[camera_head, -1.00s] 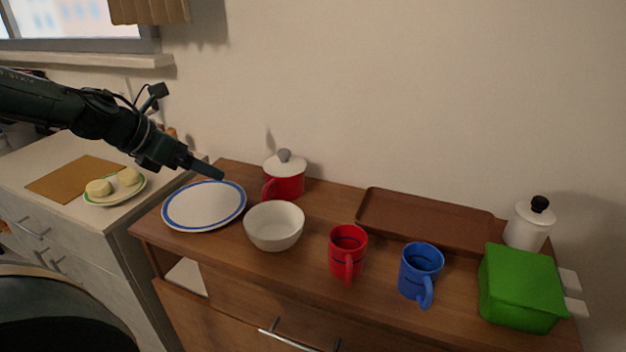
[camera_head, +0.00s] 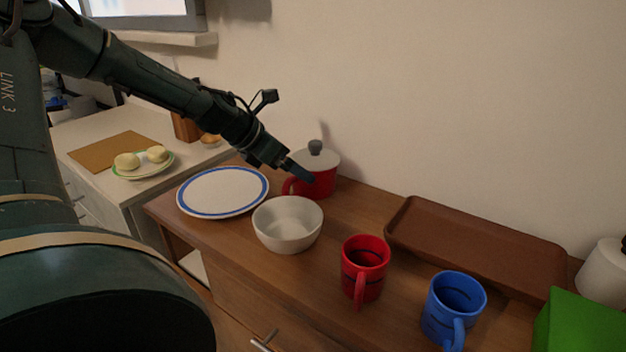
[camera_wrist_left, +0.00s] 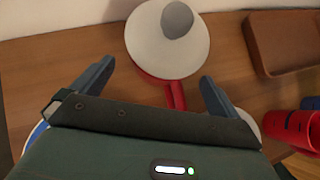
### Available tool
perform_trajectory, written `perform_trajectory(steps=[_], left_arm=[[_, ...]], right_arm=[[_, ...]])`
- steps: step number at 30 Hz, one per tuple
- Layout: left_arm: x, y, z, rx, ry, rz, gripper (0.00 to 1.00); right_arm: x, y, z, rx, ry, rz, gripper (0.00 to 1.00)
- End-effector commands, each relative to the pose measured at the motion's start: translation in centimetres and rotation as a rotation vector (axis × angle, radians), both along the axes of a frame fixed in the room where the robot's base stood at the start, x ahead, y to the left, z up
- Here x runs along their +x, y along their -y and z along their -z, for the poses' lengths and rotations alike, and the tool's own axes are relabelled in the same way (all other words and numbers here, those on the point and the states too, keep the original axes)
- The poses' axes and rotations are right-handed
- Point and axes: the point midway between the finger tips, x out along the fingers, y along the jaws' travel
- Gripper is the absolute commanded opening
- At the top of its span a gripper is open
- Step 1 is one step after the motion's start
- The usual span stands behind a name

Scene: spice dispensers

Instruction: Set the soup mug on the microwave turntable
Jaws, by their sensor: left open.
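A red lidded mug (camera_head: 318,184), which looks like the soup mug, stands at the back of the wooden cabinet against the wall. It has a whitish lid with a grey knob, and its red handle points toward the front left. My left gripper (camera_head: 304,174) is open, just in front of the mug near its handle. In the left wrist view, the lid (camera_wrist_left: 152,45) lies ahead of the open fingers, and the handle (camera_wrist_left: 175,96) reaches in between them without visible contact. The microwave turntable and my right gripper are not in view.
A blue-rimmed plate (camera_head: 222,192) and white bowl (camera_head: 288,224) stand close by on the left and front. A red mug (camera_head: 364,268), blue mug (camera_head: 453,306), brown tray (camera_head: 470,245) and green box (camera_head: 580,325) occupy the right side of the cabinet.

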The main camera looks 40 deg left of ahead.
Motion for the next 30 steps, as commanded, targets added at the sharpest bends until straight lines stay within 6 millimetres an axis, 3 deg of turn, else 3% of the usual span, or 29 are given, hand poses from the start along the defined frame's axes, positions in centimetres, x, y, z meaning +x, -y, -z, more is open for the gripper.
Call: perform_trajectory(steps=[8, 18, 27, 30], left_arm=[[1.0, 0.4, 1.3, -0.001, -0.003, -0.001, 1.00], [3.7, 1.4, 4.1, 0.000, -0.001, 0.000, 1.00], [4.1, 1.5, 4.2, -0.001, 0.001, -0.001, 1.00], [4.1, 1.5, 4.2, 0.000, 0.001, -0.001, 0.93]], right_arm=[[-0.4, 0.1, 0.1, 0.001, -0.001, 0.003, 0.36], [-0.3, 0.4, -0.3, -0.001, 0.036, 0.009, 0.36], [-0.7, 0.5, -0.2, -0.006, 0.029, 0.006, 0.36], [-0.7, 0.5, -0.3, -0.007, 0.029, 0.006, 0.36]])
